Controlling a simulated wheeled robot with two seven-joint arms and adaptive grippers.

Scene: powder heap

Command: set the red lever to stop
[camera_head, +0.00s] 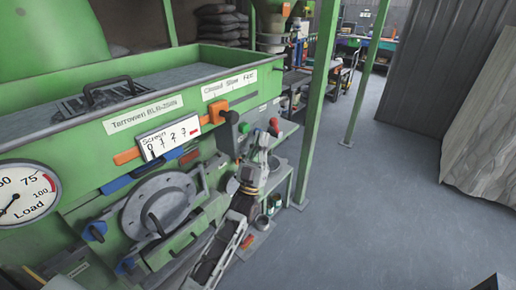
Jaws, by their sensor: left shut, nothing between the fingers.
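A small red handle (274,126) sticks out at the right end of the green machine, beside a dark control box (240,131). It looks like the red lever; no stop marking can be read at this size. My left gripper (264,141) is shut and empty. It points up from my arm in front of the machine's right end, just below and left of the red handle. I cannot tell whether the two touch. My gripper hides part of the panel behind it. My right gripper is not in view.
An orange lever (218,112) sits under the "Closed Slow Fast" label (230,85). Another orange handle (127,156) is beside the "Screen" scale (168,137). A load dial (24,195) is at far left. A green post (319,105) stands to the right; open floor (390,220) lies beyond.

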